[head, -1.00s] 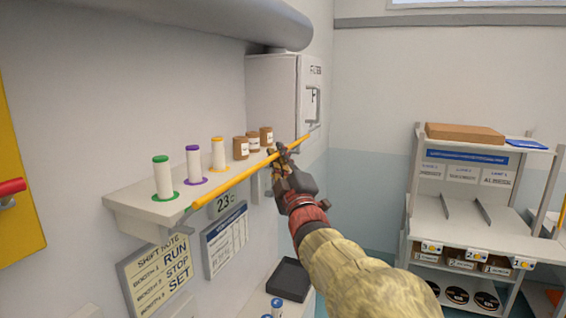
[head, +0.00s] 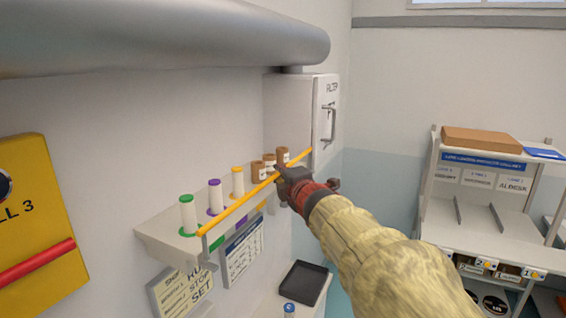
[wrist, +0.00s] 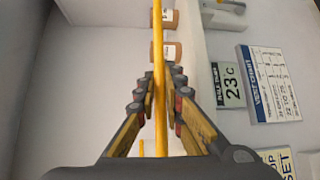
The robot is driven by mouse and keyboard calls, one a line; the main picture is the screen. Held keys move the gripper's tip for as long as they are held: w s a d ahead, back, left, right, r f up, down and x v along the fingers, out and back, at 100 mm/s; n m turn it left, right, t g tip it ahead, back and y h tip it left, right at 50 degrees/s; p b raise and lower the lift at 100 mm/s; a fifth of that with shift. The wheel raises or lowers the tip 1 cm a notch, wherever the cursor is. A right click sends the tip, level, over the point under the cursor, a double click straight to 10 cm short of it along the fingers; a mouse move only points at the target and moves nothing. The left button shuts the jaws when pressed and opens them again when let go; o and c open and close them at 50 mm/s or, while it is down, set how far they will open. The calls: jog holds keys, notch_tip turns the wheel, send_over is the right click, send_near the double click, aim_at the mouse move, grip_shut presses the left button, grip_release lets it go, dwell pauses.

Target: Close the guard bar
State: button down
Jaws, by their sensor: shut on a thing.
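The guard bar (head: 240,203) is a thin yellow rod that runs along the front of a white wall shelf (head: 160,240). Its near end shows a short grey bracket by the shelf's near corner. My gripper (head: 284,178) is shut on the bar toward its far end. In the wrist view the bar (wrist: 159,75) passes lengthwise between the two fingers of my gripper (wrist: 160,97). The fingers hide part of the bar in the head view.
Green, purple and orange-based spools (head: 214,197) and several brown jars (head: 282,156) stand on the shelf behind the bar. A large grey pipe (head: 200,40) runs overhead. A white cabinet (head: 300,110) is beyond the shelf. A black tray (head: 304,283) sits below.

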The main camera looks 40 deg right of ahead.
jog(key=shift+w+r+n+p, duration=0.15)
jog(key=shift+n+p, duration=0.15)
jog(key=shift+p, duration=0.2)
jog(key=c, duration=1.9)
grip_release()
jog(key=v, duration=1.2)
jog(key=shift+r, duration=0.1)
